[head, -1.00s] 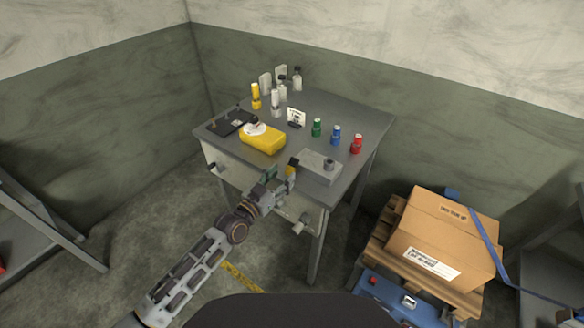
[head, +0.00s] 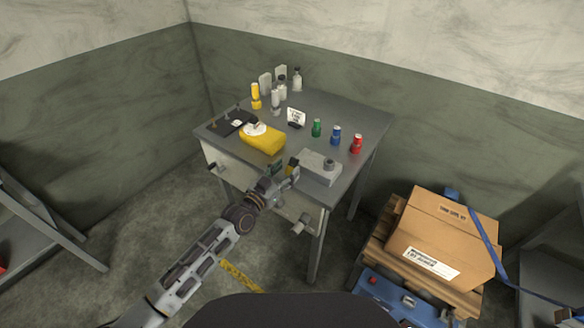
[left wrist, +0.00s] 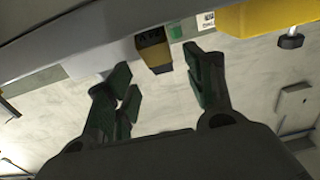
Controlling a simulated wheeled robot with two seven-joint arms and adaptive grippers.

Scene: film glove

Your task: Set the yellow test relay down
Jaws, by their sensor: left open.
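The yellow test relay (head: 291,166), a small yellow and black block, is at the front edge of the grey table (head: 352,178), left of a grey box. The left wrist view also shows the relay (left wrist: 153,50), just beyond my fingertips and between them in the picture. My left gripper (head: 284,171) is open at the table's front edge, its green-padded fingers spread; it also fills the lower left wrist view (left wrist: 160,88). No finger visibly grips the relay. Its underside contact is hard to make out. My right gripper is not in view.
The grey box (head: 318,172) stands right of the relay, and a yellow case (head: 262,141) lies behind left. Drawer knobs (head: 301,224) jut from the table front. A cardboard box (head: 440,235) sits right.

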